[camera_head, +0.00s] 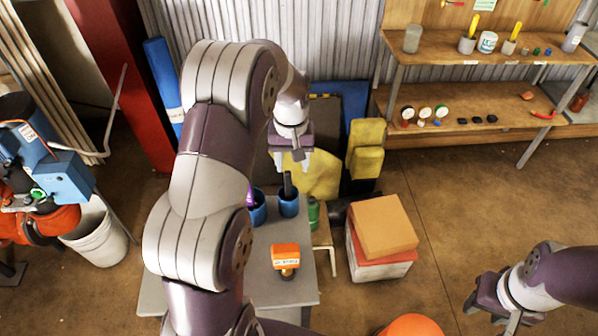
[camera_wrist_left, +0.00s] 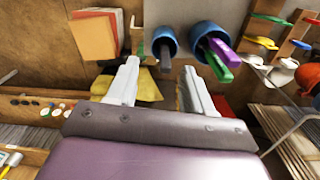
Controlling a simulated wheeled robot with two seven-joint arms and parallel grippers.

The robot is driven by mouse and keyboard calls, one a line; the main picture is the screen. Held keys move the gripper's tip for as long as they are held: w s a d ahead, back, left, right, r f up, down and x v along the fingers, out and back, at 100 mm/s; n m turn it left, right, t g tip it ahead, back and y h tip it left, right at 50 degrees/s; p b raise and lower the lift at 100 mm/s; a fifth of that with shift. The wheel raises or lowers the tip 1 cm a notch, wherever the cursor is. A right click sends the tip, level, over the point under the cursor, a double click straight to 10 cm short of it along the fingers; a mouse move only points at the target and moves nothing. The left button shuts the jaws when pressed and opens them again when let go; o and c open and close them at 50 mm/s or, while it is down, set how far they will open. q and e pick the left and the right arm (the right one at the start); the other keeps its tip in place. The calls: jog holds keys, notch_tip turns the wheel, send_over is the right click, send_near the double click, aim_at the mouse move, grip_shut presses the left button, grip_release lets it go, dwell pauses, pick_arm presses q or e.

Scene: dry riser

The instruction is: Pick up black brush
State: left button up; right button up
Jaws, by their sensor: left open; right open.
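The black brush (camera_head: 288,184) stands upright in a blue cup (camera_head: 289,207) on the grey table, its dark handle sticking up. It also shows in the left wrist view (camera_wrist_left: 165,61), with its blue cup (camera_wrist_left: 161,34). My left gripper (camera_head: 292,162) is open and empty, pointing down close by the handle's top in the head view. In the left wrist view, the handle's end lies between and just beyond the fingertips (camera_wrist_left: 163,70); I see no contact. My right gripper (camera_head: 492,313) is open and empty at the lower right, far from the brush. The brush's lower end is hidden in the cup.
A second blue cup (camera_head: 257,212) with purple and green handles (camera_wrist_left: 218,62) stands beside the brush's cup. An orange-topped tool (camera_head: 285,258) sits on the grey table (camera_head: 262,290). An orange box (camera_head: 383,227) lies on stacked boxes to the right. Wooden shelves (camera_head: 480,45) stand behind.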

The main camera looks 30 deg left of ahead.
aim_at(287, 172)
pick_arm(q)
jog(key=w+a, duration=0.1)
jog(key=w+a+n, duration=0.1)
jog(key=a, duration=0.1)
jog(key=shift+w+r+p, duration=0.15)
jog(key=shift+r+p, duration=0.05)
jog(key=shift+p, duration=0.2)
jog(key=f, duration=0.1)
jog(key=f+p, duration=0.1)
jog(key=f, duration=0.1)
jog(key=shift+s+d, duration=0.15)
jog(key=shift+s, duration=0.25)
jog(key=f, duration=0.4)
jog(key=shift+w+f+p, duration=0.15)
jog(key=shift+w+p, duration=0.25)
notch_tip(287, 172, down, 4)
jog(key=shift+s+p, duration=0.1)
jog(key=shift+p, duration=0.8)
jog(key=shift+f, duration=0.45)
grip_shut()
pick_arm(e)
jog(key=r, duration=0.3)
jog(key=s+r, duration=0.1)
jog(key=r, duration=0.1)
jog(key=shift+d+r, duration=0.15)
jog(key=shift+w, duration=0.1)
